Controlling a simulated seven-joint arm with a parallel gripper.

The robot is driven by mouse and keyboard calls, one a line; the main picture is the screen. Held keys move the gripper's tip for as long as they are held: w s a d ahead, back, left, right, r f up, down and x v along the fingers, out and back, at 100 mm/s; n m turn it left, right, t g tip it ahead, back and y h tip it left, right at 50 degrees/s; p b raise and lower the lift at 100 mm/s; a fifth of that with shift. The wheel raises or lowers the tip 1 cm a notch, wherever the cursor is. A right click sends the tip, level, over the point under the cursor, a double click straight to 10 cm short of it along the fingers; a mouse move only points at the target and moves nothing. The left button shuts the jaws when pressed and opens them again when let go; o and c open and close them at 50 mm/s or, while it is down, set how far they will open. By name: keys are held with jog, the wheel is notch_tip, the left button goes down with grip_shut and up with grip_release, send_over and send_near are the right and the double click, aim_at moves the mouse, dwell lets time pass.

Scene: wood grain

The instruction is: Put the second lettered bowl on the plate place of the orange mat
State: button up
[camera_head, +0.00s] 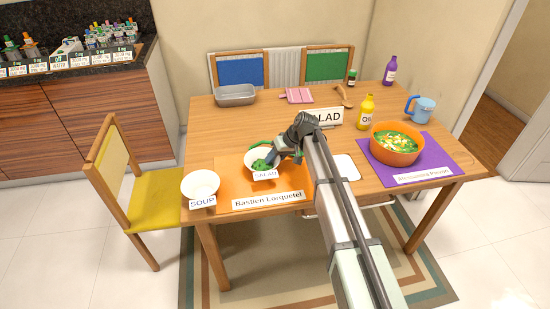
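The orange mat (233,178) lies at the front left of the table with a name card reading "Bastien Lorquetel" (267,199). A white bowl lettered SALAD (265,175), with green food in it, is over the middle of the mat. I cannot tell whether it rests on the mat. A white bowl lettered SOUP (201,186) stands left of the mat at the table's left corner; it looks empty. My gripper (274,159) is at the right rim of the SALAD bowl. Its fingers are small and partly hidden, so their grip is unclear.
A SALAD sign (325,117) stands behind my arm. An orange pot of food (396,146) is on the purple mat (435,158) at right. A yellow bottle (366,112), blue mug (421,109) and grey tray (235,95) stand farther back. The table's left-middle is clear.

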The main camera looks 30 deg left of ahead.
jog(key=v, duration=1.2)
jog(key=shift+d+r, duration=0.1)
dwell(0.4)
